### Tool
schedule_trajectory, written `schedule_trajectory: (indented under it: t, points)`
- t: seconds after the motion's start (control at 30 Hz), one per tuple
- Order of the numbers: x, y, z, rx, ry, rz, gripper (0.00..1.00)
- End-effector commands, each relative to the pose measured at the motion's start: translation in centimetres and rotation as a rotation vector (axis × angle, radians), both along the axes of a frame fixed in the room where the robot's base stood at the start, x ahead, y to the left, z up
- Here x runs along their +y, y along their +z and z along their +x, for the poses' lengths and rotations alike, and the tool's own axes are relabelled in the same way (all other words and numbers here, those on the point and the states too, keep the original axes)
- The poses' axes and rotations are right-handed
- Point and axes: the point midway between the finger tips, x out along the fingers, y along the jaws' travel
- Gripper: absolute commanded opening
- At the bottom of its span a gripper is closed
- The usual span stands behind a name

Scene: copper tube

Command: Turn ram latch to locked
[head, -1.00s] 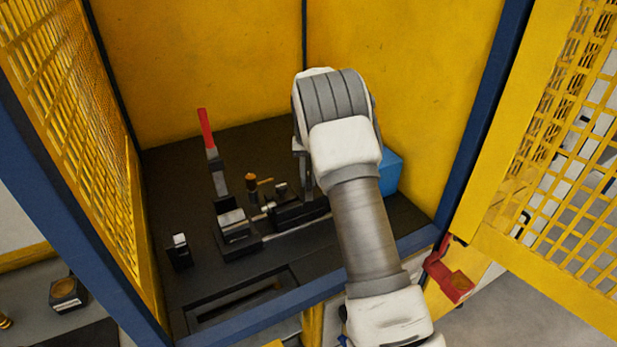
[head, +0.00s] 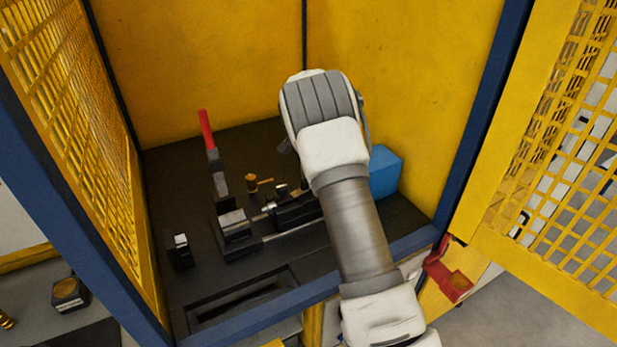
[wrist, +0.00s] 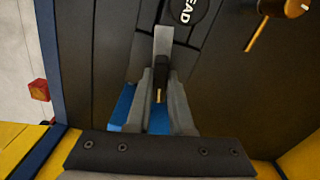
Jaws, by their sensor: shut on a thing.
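In the wrist view my gripper (wrist: 160,80) is shut on a small dark handle with a brass-coloured end (wrist: 160,82), which I take to be the ram latch. A flat grey bar (wrist: 163,45) stretches beyond the fingertips. A round black label reading "EAD" (wrist: 188,8) is just past it, cut off by the frame edge. In the head view my arm hides the gripper and the held handle. The black ram mechanism (head: 298,212) with its metal rod shows to the left of my arm.
A blue box (head: 385,172) stands close to the right of my arm. A red-handled lever (head: 207,130) rises at the back left. A brass-coloured handle (head: 252,183) stands near the mechanism. Yellow mesh guards (head: 65,100) and blue frame posts bound the cell.

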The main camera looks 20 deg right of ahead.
Motion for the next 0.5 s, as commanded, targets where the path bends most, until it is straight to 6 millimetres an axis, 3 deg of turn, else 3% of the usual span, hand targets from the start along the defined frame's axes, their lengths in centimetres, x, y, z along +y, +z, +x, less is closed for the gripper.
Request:
schedule_trajectory:
  t: [0.5]
  points:
    - [-0.03, 0.16, 0.11, -0.005, -0.207, -0.001, 0.00]
